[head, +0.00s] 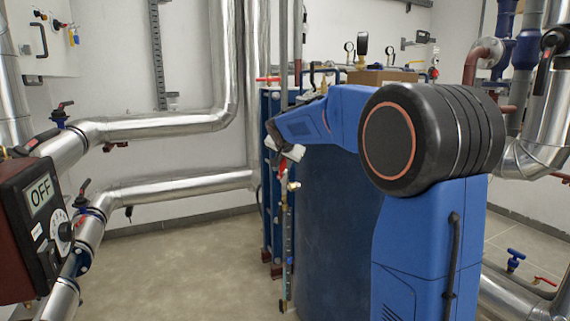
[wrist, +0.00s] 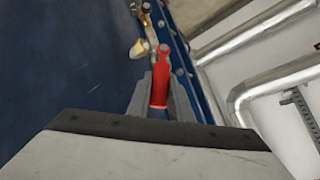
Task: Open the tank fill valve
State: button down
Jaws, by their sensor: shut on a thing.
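A valve with a red lever handle (wrist: 161,82) and a brass body (wrist: 140,48) sits at the edge of a large dark blue tank (wrist: 60,60) in the wrist view. My gripper (wrist: 163,90) has its two grey fingers on either side of the red lever and is shut on it. In the head view my gripper (head: 292,153) is at the left front edge of the blue tank (head: 335,220), by the brass fittings (head: 292,186). My blue arm hides part of the tank. I cannot tell from these views whether the valve is open.
Silver insulated pipes (head: 170,125) run along the left and back walls. A control box reading OFF (head: 40,195) is at the left front. A blue valve handle (head: 516,254) is low at the right. The floor (head: 180,260) left of the tank is clear.

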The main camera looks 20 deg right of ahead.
jog(key=c, duration=1.6)
grip_release()
jog(key=v, duration=1.7)
jog(key=shift+s+a+r, duration=0.1)
jog(key=s+a+f+n+g+y, duration=0.1)
jog(key=s+a+f+n, duration=0.1)
jog(key=s+f, duration=0.7)
jog(key=s+a+f+n+g+y, duration=0.1)
jog(key=s+a+f+n, duration=0.2)
jog(key=s+f, duration=0.7)
jog(key=s+a+f+n+g+y, duration=0.2)
jog(key=s+f+n, duration=0.3)
jog(key=s, duration=1.6)
jog(key=shift+s+a+f+n, duration=0.1)
jog(key=shift+a+f+n, duration=0.1)
jog(key=shift+f, duration=1)
jog(key=shift+a+f+n, duration=0.1)
jog(key=shift+f+n, duration=0.1)
jog(key=shift+f, duration=1)
